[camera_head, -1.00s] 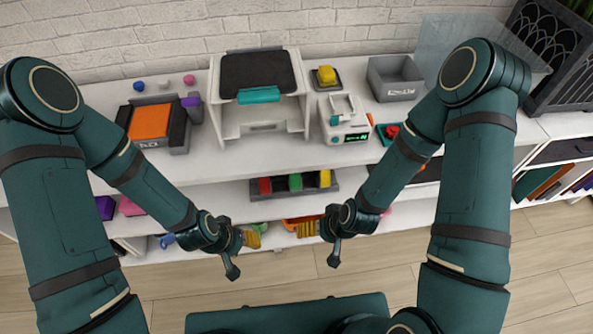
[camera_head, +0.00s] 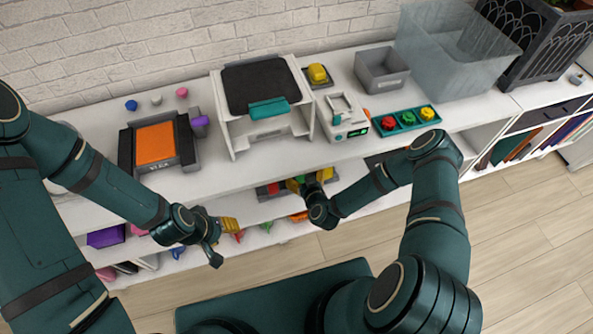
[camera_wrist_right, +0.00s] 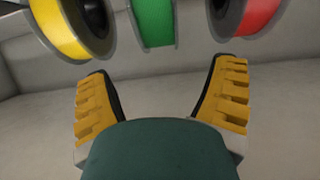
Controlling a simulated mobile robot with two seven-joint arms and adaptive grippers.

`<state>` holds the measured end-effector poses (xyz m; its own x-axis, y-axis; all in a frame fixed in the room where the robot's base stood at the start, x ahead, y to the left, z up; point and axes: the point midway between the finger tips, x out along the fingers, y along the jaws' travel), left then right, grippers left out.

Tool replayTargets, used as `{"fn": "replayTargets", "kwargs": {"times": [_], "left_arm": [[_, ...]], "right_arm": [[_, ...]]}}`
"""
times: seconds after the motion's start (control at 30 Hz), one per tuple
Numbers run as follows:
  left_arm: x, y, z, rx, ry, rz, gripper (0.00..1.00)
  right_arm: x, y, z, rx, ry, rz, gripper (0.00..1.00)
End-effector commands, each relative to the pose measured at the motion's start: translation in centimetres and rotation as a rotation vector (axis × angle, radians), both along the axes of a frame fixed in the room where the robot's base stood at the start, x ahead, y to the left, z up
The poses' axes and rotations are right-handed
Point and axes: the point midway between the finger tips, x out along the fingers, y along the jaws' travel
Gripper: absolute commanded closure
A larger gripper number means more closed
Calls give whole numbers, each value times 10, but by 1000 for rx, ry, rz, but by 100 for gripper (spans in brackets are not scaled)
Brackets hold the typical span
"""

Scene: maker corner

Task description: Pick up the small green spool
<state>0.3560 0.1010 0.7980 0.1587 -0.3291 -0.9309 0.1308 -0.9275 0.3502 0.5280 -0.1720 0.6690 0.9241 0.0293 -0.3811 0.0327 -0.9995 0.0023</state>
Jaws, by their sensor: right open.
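A green spool (camera_wrist_right: 153,20) hangs at the top middle of the right wrist view, between a yellow spool (camera_wrist_right: 72,25) and a red spool (camera_wrist_right: 245,15). My right gripper (camera_wrist_right: 160,75) is open, its yellow fingers apart, with the green spool ahead of the gap and nothing between the fingers. In the head view my right gripper (camera_head: 297,184) reaches the dark spool holder (camera_head: 262,193) on the middle shelf and partly hides the spools. My left gripper (camera_head: 231,225) is left of it, in front of the shelves; its opening is unclear.
A teal tray (camera_head: 399,129) with red, green and yellow round pieces stands on the top shelf. A white machine (camera_head: 346,117), a printer-like frame (camera_head: 228,132), a grey bin (camera_head: 383,70) and a clear box (camera_head: 455,45) stand there too. Floor (camera_head: 500,230) is free at right.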

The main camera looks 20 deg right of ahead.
Motion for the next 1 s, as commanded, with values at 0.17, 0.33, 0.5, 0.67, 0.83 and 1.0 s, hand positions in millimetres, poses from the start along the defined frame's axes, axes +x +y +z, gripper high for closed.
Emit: {"fn": "replayTargets", "kwargs": {"times": [0.17,0.33,0.5,0.67,0.83,1.0], "left_arm": [[-2,0,-6,-1,4,-4,53],[-3,0,-7,-2,6,-4,53],[-4,-1,-13,-2,9,-7,53],[-6,-1,-18,-3,13,-10,53],[-7,-1,-19,-4,15,-11,53],[-7,-1,-19,-3,14,-12,53]], "right_arm": [[26,2,-12,1,-1,1,16],[36,2,-15,2,1,1,16],[51,2,-27,4,1,-2,16],[70,3,-38,2,1,0,16],[80,3,-41,3,2,1,16],[81,3,-40,3,2,2,16]]}}
